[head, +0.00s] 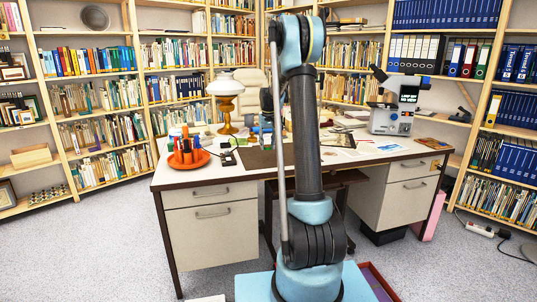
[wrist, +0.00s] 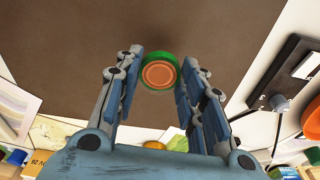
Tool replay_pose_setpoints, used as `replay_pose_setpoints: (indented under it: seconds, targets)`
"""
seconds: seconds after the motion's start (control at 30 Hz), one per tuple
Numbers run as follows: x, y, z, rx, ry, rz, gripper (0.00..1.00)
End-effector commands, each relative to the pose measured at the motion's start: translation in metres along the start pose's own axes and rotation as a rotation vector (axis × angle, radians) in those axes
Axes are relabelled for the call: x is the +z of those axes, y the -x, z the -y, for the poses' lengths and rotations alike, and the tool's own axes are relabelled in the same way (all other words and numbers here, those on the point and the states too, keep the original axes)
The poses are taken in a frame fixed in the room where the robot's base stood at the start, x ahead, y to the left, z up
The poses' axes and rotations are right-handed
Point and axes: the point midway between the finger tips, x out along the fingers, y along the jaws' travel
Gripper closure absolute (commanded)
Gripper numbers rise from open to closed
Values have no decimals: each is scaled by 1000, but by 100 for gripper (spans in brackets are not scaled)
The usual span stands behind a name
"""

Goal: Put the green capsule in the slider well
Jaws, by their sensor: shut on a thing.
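The green capsule (wrist: 159,72) shows in the wrist view as a green round thing with an orange-brown end facing the camera. My gripper (wrist: 160,75) is shut on it, with one blue finger on each side, above a brown desk mat (wrist: 60,60). A dark device (wrist: 283,72) with a white part and a grey knob lies to the right of my gripper in the wrist view. I cannot tell whether it holds the slider well. In the head view my gripper is largely hidden behind my arm, and I cannot make out the capsule there.
The desk (head: 205,178) carries an orange tray (head: 188,160) with upright coloured things at left, a lamp (head: 226,100) behind it and a microscope (head: 398,105) at right. Papers (head: 378,147) lie right of my arm. Bookshelves stand behind. The brown mat around the capsule looks clear.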

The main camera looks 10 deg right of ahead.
Motion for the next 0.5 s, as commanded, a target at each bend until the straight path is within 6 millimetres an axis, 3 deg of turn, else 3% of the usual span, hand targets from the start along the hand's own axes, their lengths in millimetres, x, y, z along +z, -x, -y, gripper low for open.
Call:
replay_pose_setpoints:
  seconds: [0.5]
  targets:
    - [5,-45,-2,0,-2,0,90]
